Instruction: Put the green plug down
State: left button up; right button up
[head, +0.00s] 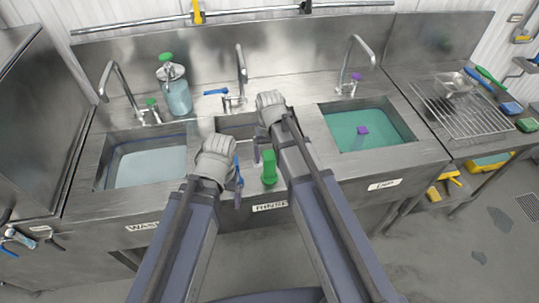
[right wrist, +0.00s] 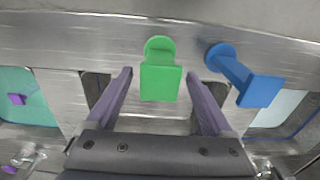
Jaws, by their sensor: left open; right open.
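The green plug (head: 269,168) is on the steel front ledge of the rinse sink, by the RINSE label. In the right wrist view the green plug (right wrist: 160,80) shows between the spread fingers of my right gripper (right wrist: 158,76), with gaps on both sides. My left gripper (head: 214,162) is open, left of the green plug, near the blue plug (head: 238,176). The blue plug also shows in the right wrist view (right wrist: 257,88).
The wash basin (head: 110,172) with pale water is at left. The dip basin (head: 385,102) at right holds green liquid and a purple plug (head: 362,130). Taps (head: 241,66) and a soap bottle (head: 178,97) stand behind.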

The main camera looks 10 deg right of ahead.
notch_tip(320, 180, up, 12)
jog(key=p, duration=1.1)
jog(key=shift+f, duration=0.2)
jog(key=shift+f, duration=0.2)
notch_tip(320, 180, down, 12)
jog(key=b, duration=1.2)
jog(key=shift+r, duration=0.1)
jog(key=shift+r, duration=0.2)
